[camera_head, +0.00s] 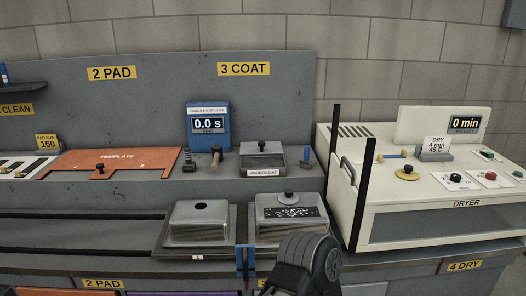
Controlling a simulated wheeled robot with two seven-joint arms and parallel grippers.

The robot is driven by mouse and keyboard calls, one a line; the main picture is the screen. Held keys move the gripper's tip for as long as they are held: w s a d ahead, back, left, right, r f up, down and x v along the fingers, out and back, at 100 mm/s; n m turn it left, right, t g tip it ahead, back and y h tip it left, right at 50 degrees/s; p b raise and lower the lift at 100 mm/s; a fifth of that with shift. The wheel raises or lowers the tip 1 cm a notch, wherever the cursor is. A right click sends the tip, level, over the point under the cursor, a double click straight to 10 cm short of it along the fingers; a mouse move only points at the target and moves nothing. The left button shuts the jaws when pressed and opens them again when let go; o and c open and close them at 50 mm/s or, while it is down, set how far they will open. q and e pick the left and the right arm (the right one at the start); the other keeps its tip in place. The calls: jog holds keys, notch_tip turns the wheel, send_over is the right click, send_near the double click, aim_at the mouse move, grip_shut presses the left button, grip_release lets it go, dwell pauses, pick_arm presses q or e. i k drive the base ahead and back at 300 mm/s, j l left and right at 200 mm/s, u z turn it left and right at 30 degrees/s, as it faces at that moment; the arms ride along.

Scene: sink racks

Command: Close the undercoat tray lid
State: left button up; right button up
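The undercoat tray (262,173) is a small grey metal box on the raised ledge at the back, right of the blue timer, with an UNDERCOAT label on its front. I see neither gripper.
Two metal trays stand on the lower front shelf: one with a round dark opening or knob (200,208), one with a speckled dark strip (290,213). A blue clip (246,262) is between them. The dryer (440,190) with upright black bars stands right. An orange template (115,162) lies left.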

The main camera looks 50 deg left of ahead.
aim_at(261, 147)
jog(key=u, duration=1.4)
jog(key=i+u, duration=0.15)
jog(key=u, duration=0.15)
jog(key=i+l, duration=0.1)
jog(key=i, duration=0.75)
jog(key=k+j+z, duration=0.6)
jog(key=k+z, duration=0.25)
jog(key=k, duration=0.15)
